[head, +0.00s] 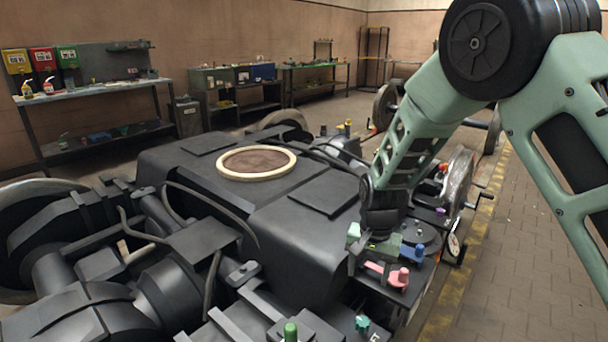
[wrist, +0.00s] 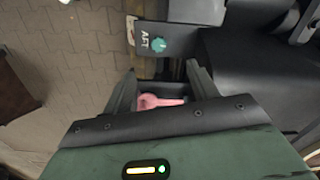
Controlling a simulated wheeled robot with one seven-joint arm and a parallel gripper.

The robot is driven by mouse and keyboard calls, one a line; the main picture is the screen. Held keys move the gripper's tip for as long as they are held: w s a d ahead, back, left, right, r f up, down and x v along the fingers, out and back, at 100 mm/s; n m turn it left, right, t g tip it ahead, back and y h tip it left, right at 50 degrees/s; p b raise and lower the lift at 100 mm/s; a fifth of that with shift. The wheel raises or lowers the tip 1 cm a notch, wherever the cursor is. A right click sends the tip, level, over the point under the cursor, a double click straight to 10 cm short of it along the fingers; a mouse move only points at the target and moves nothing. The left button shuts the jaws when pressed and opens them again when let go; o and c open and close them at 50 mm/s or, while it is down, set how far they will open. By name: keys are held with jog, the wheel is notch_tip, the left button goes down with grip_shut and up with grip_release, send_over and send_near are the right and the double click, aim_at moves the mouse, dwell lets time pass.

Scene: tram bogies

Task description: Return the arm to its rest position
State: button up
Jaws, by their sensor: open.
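My arm reaches down from the upper right in the head view, to the near right edge of the black bogie frame (head: 290,225). My gripper (wrist: 163,82) is open in the wrist view, its two dark fingers spread apart. A pink part (wrist: 160,101) shows between and below the fingers, in or over a dark recess; I cannot tell whether they touch it. In the head view, a pink part with a round knob (head: 398,278) lies just below the wrist. The fingertips are hard to make out there.
A teal knob (wrist: 158,45) sits beside an "AFT" label in the wrist view. Blue (head: 412,252) and green (head: 290,332) knobs stand on the bogie in the head view. The paved floor (head: 530,260) at right is clear. A workbench (head: 95,90) stands far left.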

jog(key=s+a+r+n+y+p, duration=0.1)
jog(key=s+a+r+n+p, duration=0.35)
jog(key=s+r, duration=0.6)
jog(key=s+a+r+n+p, duration=0.3)
jog(key=s+r+n+p, duration=0.15)
jog(key=s+r, duration=0.65)
jog(key=s+d+r+n+p, duration=0.1)
jog(key=s+r+n, duration=0.3)
jog(key=s, duration=0.4)
jog(key=shift+d+r+h, duration=0.4)
jog(key=shift+d+r, duration=0.05)
jog(key=shift+d, duration=0.3)
jog(key=shift+n, duration=0.3)
